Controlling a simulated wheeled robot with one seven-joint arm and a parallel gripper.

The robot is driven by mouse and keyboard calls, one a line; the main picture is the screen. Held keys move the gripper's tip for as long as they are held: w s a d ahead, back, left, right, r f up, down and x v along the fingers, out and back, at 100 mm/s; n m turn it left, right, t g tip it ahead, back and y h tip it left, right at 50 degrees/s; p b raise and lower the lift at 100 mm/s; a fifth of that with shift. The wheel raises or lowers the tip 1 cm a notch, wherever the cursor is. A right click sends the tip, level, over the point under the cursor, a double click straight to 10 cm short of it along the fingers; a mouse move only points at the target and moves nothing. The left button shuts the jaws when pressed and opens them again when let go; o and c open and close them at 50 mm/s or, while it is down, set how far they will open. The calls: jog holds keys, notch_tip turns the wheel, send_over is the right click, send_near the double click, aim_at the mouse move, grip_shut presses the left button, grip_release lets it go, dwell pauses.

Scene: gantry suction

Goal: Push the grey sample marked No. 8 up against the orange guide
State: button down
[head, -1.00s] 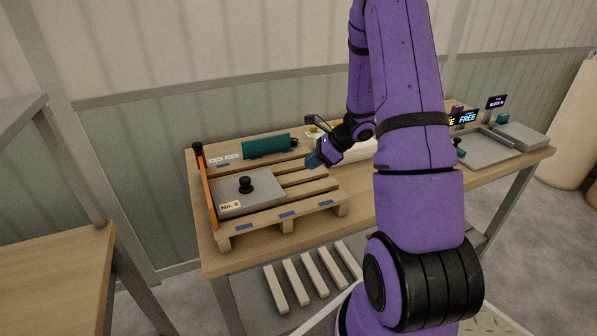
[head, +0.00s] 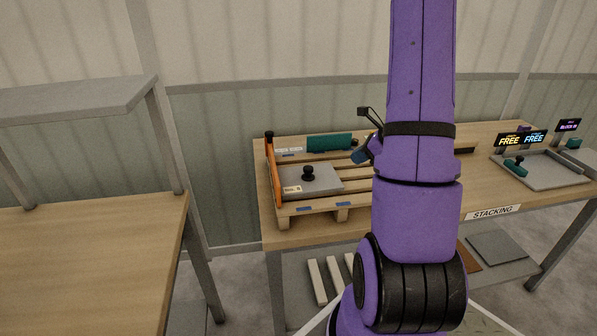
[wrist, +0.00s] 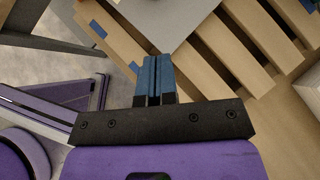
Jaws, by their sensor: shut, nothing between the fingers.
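The grey sample (head: 326,184) is a flat plate with a black knob and a "No. 8" label, lying on the wooden pallet (head: 330,212). Its left side is close beside the orange guide (head: 273,175), an upright strip along the pallet's left edge. I cannot tell whether they touch. My gripper (head: 361,155) is to the right of the sample and toward the back, partly hidden by my arm. In the wrist view its blue fingers (wrist: 155,78) are together and empty, and the sample's grey corner (wrist: 172,22) shows beyond the fingertips.
A grey tray (head: 545,170) stands at the table's right, by signs reading "FREE". Another wooden table (head: 90,245) stands at left. My arm hides the middle of the workbench.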

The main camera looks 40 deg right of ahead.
aim_at(312, 168)
jog(key=x, duration=1)
jog(key=shift+w+a+f, duration=0.15)
jog(key=shift+a, duration=0.15)
jog(key=shift+w+a, duration=0.25)
jog(key=shift+w, duration=0.3)
jog(key=shift+w+a, duration=0.2)
jog(key=shift+w, duration=0.35)
jog(key=shift+w+a, duration=0.2)
jog(key=shift+w, duration=0.5)
jog(key=shift+w+a, duration=0.35)
jog(key=shift+w, duration=0.35)
